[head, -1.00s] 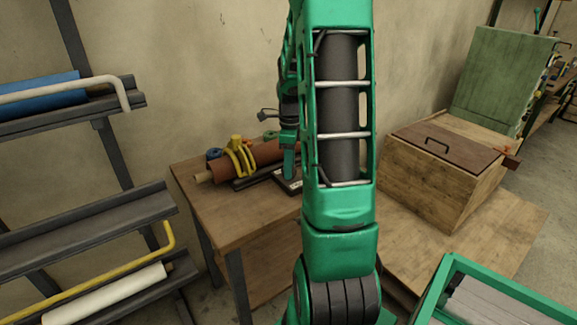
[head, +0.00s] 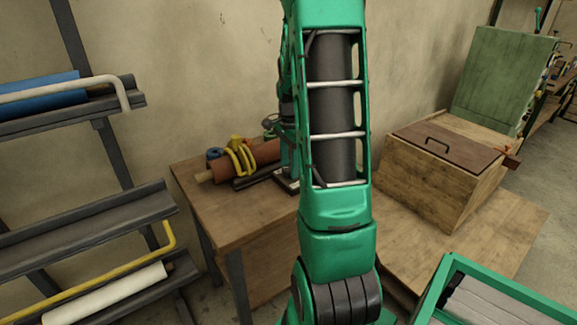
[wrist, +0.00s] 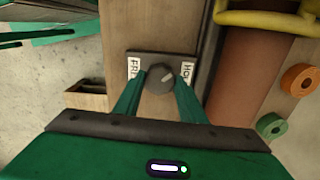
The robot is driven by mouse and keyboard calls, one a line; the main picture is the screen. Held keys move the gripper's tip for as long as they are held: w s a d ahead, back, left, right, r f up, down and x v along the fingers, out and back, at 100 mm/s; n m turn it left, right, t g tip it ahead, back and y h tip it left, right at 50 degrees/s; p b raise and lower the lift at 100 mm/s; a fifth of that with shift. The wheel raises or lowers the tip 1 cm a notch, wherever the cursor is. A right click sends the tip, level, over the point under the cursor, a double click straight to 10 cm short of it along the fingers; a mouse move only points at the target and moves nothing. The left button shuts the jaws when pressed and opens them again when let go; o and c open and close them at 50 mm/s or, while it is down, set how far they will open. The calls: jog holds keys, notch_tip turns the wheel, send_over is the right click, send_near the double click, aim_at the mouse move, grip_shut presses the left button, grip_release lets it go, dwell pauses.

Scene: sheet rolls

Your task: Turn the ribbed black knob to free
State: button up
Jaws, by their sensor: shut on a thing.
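The ribbed black knob (wrist: 159,79) sits on a small dark plate (wrist: 160,55) in the wrist view. Its light pointer mark aims up and right, towards the white label starting "HO" (wrist: 187,72). A white label starting "FR" (wrist: 134,68) is on the left; both labels are partly hidden. My gripper (wrist: 160,84) has one green finger on each side of the knob and is shut on it. In the head view the plate (head: 288,186) shows only at its left end, and my arm hides the knob.
A reddish-brown roll (head: 262,154) with a yellow clamp (head: 240,157) lies beside the plate on the wooden table (head: 205,203). Orange (wrist: 297,80) and green (wrist: 270,125) rings are near the roll. Racks stand left; a wooden box (head: 435,175) stands right.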

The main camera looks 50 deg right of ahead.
jog(key=n, duration=0.7)
jog(key=shift+w+a+n, duration=0.1)
jog(key=shift+a+n, duration=0.05)
jog(key=shift+n, duration=0.15)
jog(key=n, duration=2)
jog(key=shift+s, duration=0.2)
jog(key=o, duration=1)
